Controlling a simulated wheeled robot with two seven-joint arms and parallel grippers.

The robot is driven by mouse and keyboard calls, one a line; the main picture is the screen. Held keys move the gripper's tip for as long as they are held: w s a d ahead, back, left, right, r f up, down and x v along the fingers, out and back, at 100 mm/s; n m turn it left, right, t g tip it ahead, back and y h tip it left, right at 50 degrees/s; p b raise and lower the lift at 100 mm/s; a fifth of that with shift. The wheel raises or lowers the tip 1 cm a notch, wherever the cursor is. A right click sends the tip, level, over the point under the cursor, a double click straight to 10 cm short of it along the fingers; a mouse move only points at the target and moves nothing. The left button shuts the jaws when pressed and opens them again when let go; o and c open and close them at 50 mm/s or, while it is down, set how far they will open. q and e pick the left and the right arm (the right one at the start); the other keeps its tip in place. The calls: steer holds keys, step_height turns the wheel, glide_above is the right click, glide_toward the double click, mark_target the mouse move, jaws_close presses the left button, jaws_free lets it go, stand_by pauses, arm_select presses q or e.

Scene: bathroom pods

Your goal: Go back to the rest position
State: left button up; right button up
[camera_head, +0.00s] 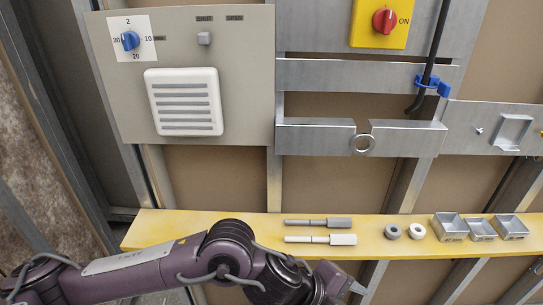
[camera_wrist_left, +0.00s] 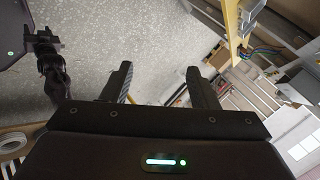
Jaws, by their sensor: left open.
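My left arm comes in from the lower left of the head view, and its gripper (camera_head: 348,289) is at the bottom edge, partly cut off. It is in front of and below the yellow shelf (camera_head: 180,231). In the left wrist view the two dark fingers of the left gripper (camera_wrist_left: 160,75) stand wide apart with nothing between them. Grey floor (camera_wrist_left: 155,40) shows behind them. My right gripper cannot be made out in either view.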

arm_select(q)
steer(key=w+r+n+t+h, duration=0.25)
steer(key=r+n+t, duration=0.25)
steer(key=r+n, duration=0.35)
steer(key=w+a+f+n+t+y, duration=0.2)
steer(key=a+n, duration=0.2)
steer(key=a, duration=0.1)
steer(key=w+a+f+n+t+y, duration=0.1)
steer(key=w+a+f+n+y, duration=0.15)
steer(key=a+n, duration=0.25)
steer(key=s+a+f+n+g+y, duration=0.25)
steer(key=s+a+f, duration=0.2)
steer(key=a, duration=0.35)
steer(key=s+a+f+n+g+y, duration=0.2)
steer(key=s+a+f+n, duration=0.25)
steer(key=a, duration=0.35)
steer(key=s+a+f+n+g+y, duration=0.2)
steer(key=s+a+f+n+y, duration=0.1)
steer(key=a+f, duration=0.3)
step_height(320, 180, down, 27)
steer(key=s+a, duration=0.1)
steer(key=s+a+f+g, duration=0.1)
steer(key=s+f, duration=0.8)
steer(key=s, duration=0.1)
steer(key=s+a+f+g, duration=0.1)
steer(key=s+a+f, duration=0.1)
steer(key=s+f, duration=0.8)
steer(key=shift+a+f+m, duration=0.3)
steer(key=shift+m, duration=0.15)
